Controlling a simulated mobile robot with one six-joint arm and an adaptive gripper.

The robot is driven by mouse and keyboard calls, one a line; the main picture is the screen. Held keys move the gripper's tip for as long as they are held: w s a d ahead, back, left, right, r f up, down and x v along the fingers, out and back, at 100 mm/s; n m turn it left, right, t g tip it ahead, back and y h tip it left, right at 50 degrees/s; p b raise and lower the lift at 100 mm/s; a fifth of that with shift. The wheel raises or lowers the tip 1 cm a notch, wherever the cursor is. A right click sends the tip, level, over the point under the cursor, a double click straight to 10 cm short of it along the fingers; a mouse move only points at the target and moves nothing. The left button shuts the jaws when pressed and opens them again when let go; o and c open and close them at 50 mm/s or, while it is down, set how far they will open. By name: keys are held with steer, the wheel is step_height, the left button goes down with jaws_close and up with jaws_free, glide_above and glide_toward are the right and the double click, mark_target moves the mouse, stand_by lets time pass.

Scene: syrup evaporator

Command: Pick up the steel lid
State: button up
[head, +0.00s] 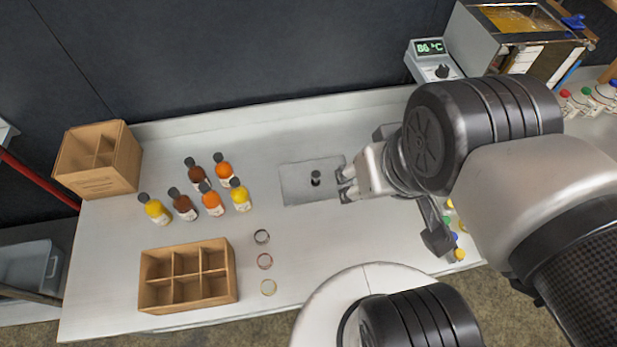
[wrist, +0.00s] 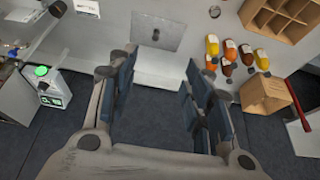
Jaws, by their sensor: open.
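The steel lid (head: 298,183) is a flat grey rectangular plate with a small dark knob (head: 315,178). It lies flat on the pale worktop in the head view, and it shows at the top centre of the wrist view (wrist: 158,30). My gripper (head: 344,185) is open and empty, at the lid's right edge in the head view. In the wrist view my gripper's fingers (wrist: 160,75) are spread wide, with the lid beyond them. The height of the fingers above the worktop is hard to tell.
Several bottles (head: 202,190) with orange, yellow and brown contents stand left of the lid. Another wooden box (head: 98,185) is at far left. A temperature display unit (head: 433,72) stands at the back right.

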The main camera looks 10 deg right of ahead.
stand_by(0.3)
steer(key=shift+o, duration=0.6)
steer(key=n+g+b, duration=0.2)
steer(key=g, duration=0.1)
glide_above(316, 174)
steer(key=s, duration=0.1)
steer(key=f, duration=4.2)
steer(key=shift+s+f, duration=0.1)
steer(key=shift+s, duration=0.1)
steer(key=shift+w+f+b, duration=0.25)
steer(key=shift+f+b, duration=0.05)
steer(key=shift+f, duration=0.7)
steer(key=shift+w+f+b, duration=0.25)
steer(key=shift+f+b, duration=0.1)
steer(key=shift+f, duration=0.6)
steer(key=shift+w+f+b, duration=0.25)
steer(key=shift+f+b, duration=0.05)
steer(key=shift+f, duration=0.7)
